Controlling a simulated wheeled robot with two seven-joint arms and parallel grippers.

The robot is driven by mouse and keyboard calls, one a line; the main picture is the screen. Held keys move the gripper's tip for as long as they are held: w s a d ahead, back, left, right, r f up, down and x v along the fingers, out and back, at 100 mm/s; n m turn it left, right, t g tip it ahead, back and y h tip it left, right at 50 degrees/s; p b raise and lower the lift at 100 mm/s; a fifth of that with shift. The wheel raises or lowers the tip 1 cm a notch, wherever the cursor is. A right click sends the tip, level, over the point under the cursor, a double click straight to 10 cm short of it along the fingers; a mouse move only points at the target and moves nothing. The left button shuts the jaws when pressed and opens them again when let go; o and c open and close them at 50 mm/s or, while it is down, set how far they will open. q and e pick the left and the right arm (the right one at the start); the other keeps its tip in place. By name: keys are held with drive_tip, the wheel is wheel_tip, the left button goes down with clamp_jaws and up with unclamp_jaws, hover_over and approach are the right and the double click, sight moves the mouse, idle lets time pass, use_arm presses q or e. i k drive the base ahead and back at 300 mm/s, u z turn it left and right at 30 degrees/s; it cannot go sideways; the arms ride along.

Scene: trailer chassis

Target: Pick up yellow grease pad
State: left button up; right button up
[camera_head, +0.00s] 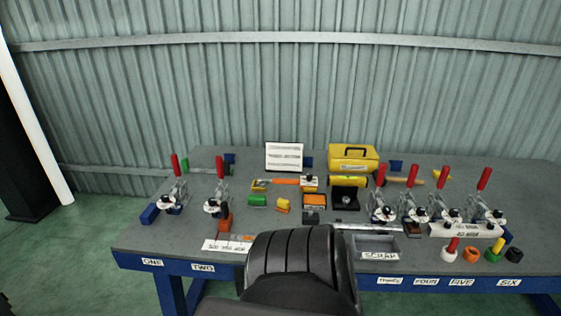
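A small yellow piece (283,205) lies on the grey workbench (150,235), left of centre. It looks like the yellow grease pad, but it is too small to be sure. Neither of my grippers is in view.
A yellow toolbox (366,160) and a white sign (283,164) stand at the back. Red-handled clamps (221,168) stand on both sides. A grey scrap tray (378,255) is at the front. A black ribbed shape (290,252) hides part of the front edge; I cannot tell what it is.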

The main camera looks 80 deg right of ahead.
sight(283, 205)
drive_tip(key=z, duration=0.65)
drive_tip(key=i, duration=0.8)
drive_tip(key=z, duration=0.95)
